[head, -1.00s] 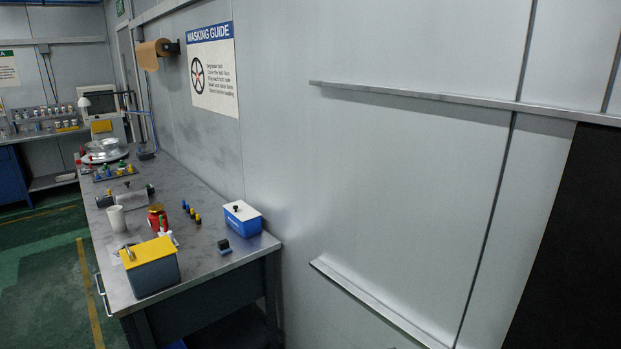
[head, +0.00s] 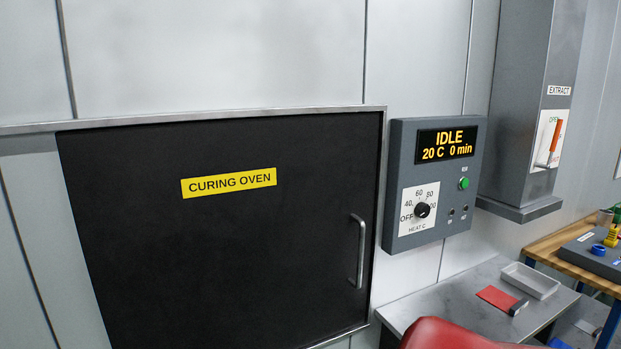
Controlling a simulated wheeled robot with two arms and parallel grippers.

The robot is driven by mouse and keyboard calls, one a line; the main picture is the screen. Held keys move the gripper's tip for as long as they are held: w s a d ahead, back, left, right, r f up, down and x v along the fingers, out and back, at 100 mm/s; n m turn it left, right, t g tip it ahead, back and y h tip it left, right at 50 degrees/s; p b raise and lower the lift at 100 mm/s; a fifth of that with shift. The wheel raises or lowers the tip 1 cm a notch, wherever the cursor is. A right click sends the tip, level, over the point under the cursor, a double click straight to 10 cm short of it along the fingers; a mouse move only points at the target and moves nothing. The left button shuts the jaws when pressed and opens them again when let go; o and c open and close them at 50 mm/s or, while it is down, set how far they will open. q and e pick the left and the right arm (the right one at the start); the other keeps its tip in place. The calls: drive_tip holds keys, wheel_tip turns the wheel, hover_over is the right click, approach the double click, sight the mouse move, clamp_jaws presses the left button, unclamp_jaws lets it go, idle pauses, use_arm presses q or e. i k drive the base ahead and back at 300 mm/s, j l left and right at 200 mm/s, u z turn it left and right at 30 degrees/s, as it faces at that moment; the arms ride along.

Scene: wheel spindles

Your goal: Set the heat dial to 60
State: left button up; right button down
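The heat dial (head: 422,210) is a black round knob on a white plate marked OFF, 40, 60, 80 and 100, labelled HEAT C. Its pointer appears to be toward OFF, but it is too small to be sure. It sits on a grey control panel (head: 398,160) on the wall to the right of the black curing oven door (head: 200,260). The panel display (head: 446,145) reads IDLE, 20 C, 0 min. A green button (head: 464,183) is to the right of the dial. Neither of my grippers shows in the head view.
The oven door is closed, with a vertical handle (head: 360,250). A grey extract duct with an orange lever (head: 555,140) stands right of the panel. A red rounded object (head: 450,335) is at the bottom edge.

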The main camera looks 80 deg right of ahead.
sight(422, 211)
drive_tip(key=z, duration=3.05)
